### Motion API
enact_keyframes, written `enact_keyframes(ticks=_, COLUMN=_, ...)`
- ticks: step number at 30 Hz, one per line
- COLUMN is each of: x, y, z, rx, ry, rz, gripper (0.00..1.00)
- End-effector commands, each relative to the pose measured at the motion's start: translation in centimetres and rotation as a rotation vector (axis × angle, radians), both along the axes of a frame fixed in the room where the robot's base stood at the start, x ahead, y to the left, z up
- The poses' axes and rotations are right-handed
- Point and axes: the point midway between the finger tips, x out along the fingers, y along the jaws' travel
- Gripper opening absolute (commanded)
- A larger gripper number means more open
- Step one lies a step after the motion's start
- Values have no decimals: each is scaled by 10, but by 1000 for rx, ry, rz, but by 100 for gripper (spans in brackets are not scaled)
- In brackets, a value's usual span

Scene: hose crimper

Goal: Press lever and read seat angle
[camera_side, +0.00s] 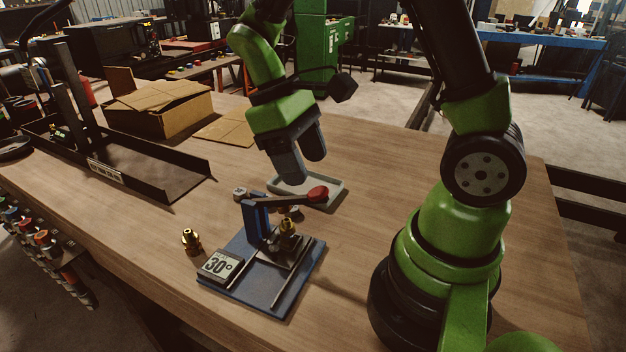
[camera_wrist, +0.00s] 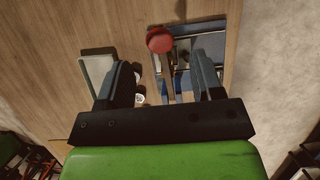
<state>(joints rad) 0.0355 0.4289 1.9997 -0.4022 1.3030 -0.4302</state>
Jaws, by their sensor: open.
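The lever (camera_side: 292,200) has a red knob (camera_side: 318,194) and is pivoted on a blue post (camera_side: 256,217) of the crimper, whose blue base (camera_side: 245,277) stands on the wooden table. The lever looks about level. A sign (camera_side: 217,264) on the base reads 30°. A brass fitting (camera_side: 288,227) sits upright in the crimper below the lever. My gripper (camera_side: 305,170) is above and behind the lever, open and empty. In the wrist view, the red knob (camera_wrist: 160,40) and lever show between the spread fingers (camera_wrist: 165,82), beyond their tips. Contact is not visible.
A second brass fitting (camera_side: 191,242) stands on the table left of the base. A pale tray (camera_side: 330,190) lies behind the crimper. A cardboard box (camera_side: 158,108) and a dark metal tray (camera_side: 150,180) stand at the back left.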

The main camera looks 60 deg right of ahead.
Motion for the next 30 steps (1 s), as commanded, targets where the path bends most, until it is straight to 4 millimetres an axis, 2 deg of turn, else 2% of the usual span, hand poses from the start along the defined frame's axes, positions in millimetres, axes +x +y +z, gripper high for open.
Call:
enact_keyframes(ticks=3, x=-8, y=0, z=-17, rx=1, ry=5, rz=-2, gripper=60)
enact_keyframes(ticks=9, x=-15, y=0, z=-34, rx=2, ry=2, rz=-1, gripper=60)
enact_keyframes(ticks=20, x=-16, y=0, z=-38, rx=2, ry=-1, rz=-2, gripper=60)
enact_keyframes(ticks=27, x=-16, y=0, z=-37, rx=2, ry=-1, rz=-2, gripper=5)
enact_keyframes(ticks=28, x=-16, y=0, z=-37, rx=2, ry=-1, rz=-2, gripper=0)
enact_keyframes(ticks=30, x=-16, y=0, z=-37, rx=2, ry=-2, rz=-2, gripper=0)
